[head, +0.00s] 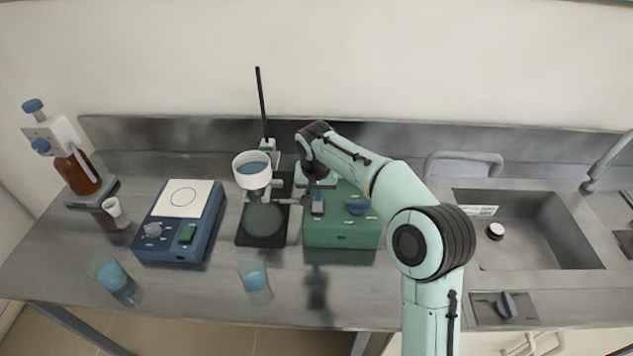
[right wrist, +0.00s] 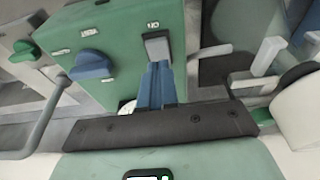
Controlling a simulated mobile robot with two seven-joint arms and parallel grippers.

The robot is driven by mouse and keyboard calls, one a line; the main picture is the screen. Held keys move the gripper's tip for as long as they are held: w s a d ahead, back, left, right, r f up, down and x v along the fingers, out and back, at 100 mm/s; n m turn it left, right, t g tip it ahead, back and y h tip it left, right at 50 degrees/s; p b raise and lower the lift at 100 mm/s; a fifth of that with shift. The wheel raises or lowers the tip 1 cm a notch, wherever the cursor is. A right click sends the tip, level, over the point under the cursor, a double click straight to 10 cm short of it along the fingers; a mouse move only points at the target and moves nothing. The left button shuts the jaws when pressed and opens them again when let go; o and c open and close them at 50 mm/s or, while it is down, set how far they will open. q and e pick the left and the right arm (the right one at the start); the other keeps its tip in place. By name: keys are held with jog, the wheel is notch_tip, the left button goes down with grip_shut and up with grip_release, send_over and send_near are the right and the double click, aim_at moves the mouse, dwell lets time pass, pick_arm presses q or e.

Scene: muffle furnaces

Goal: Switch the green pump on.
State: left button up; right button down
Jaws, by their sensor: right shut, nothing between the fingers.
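The green pump (head: 341,236) stands on the steel bench, left of the sink. It has a blue knob (head: 357,205) on top, which also shows in the right wrist view (right wrist: 91,65) beside the word VENT. A grey rocker switch (right wrist: 157,46) sits by an ON label on the same face. My right gripper (head: 317,207) is over the left part of the pump. Its blue fingers (right wrist: 155,86) are together and empty, with their tips just at the near edge of the switch. I cannot tell whether they touch it or which way it is tilted. My left gripper is not in view.
A stand with a white funnel (head: 252,170) is close on the pump's left. Two beakers of blue liquid (head: 253,277) (head: 113,275) stand near the front edge. The sink (head: 540,232) is right.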

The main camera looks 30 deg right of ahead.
aim_at(317, 208)
jog(key=shift+s+a+f, duration=0.1)
jog(key=shift+s+f, duration=0.05)
jog(key=shift+f, duration=0.65)
jog(key=shift+s+a+f, duration=0.1)
jog(key=shift+s+f, duration=0.05)
jog(key=shift+f, duration=0.6)
jog(key=shift+w, duration=0.1)
